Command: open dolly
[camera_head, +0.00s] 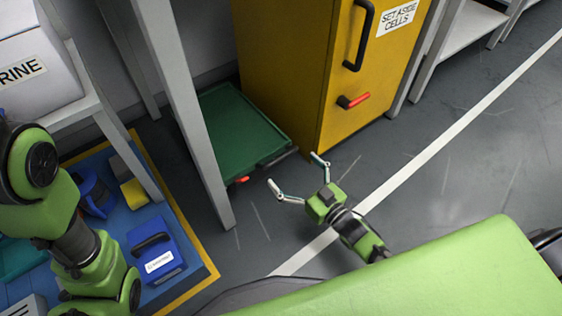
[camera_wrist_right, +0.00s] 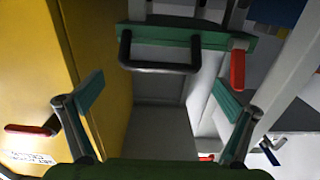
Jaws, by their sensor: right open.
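The dolly (camera_head: 235,130) is a low green platform on the floor, between a grey table leg and the yellow cabinet. Its front edge (camera_wrist_right: 170,35) shows at the top of the right wrist view, with a black U-shaped handle (camera_wrist_right: 160,68) and a red lever (camera_wrist_right: 238,68) beside it. The red lever also shows in the head view (camera_head: 241,181). My right gripper (camera_head: 294,170) is open and empty in front of the dolly's front edge, its fingers spread towards it. In the right wrist view, the handle lies beyond the fingertips (camera_wrist_right: 159,95), apart from them. My left gripper is out of view.
The yellow cabinet (camera_head: 300,75) stands right beside the dolly, with a black handle and red lever on its front. A table leg (camera_head: 185,110) stands on the left. A blue case (camera_head: 155,250) lies on a blue mat. Floor at right is clear.

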